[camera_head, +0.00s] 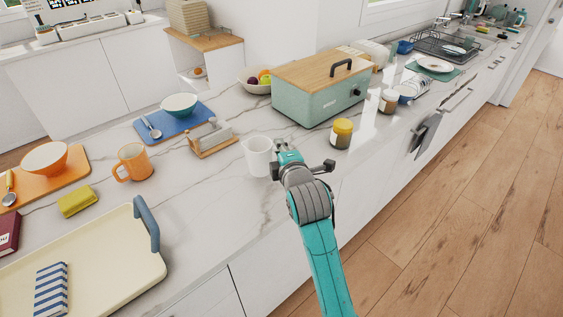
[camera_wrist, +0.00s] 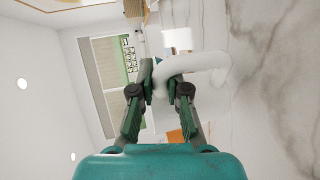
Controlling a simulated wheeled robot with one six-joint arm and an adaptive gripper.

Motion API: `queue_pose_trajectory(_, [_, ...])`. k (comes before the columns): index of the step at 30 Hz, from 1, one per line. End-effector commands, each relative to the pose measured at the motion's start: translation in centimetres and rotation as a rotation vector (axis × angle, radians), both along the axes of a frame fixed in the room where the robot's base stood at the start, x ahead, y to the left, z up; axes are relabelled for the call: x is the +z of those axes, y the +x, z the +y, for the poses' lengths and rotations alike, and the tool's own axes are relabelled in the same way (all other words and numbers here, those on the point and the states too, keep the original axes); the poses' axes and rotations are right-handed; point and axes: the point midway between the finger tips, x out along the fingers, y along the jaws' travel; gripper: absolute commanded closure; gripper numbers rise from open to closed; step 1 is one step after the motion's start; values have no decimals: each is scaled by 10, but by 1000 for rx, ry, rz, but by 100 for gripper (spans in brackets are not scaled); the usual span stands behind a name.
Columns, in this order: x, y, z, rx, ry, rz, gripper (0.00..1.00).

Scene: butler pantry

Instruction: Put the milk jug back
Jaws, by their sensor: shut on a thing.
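The white milk jug (camera_head: 258,157) is upright at the counter's middle, left of my gripper (camera_head: 284,159). I cannot tell whether its base touches the marble. In the wrist view my gripper (camera_wrist: 164,82) has its green-black fingers closed around the jug's curved white handle (camera_wrist: 208,62). The jug's body is hard to tell from the pale background there. The side of the jug towards my gripper is partly hidden in the head view.
A wooden holder (camera_head: 214,147) stands left of the jug, with an orange mug (camera_head: 132,163) beyond it. A yellow-lidded jar (camera_head: 342,133) and a green bread box (camera_head: 312,98) stand to the right. A cream tray (camera_head: 118,249) lies front left. Marble between tray and jug is clear.

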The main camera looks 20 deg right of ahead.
Motion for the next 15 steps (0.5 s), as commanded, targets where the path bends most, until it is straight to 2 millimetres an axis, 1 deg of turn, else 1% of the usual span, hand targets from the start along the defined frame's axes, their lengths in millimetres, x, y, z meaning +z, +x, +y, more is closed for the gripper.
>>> queue_pose_trajectory(5, [-10,0,0,0,1,-2,100])
queue_pose_trajectory(12, [-40,0,0,0,1,-1,100])
queue_pose_trajectory(15, [-42,0,0,0,0,-4,100])
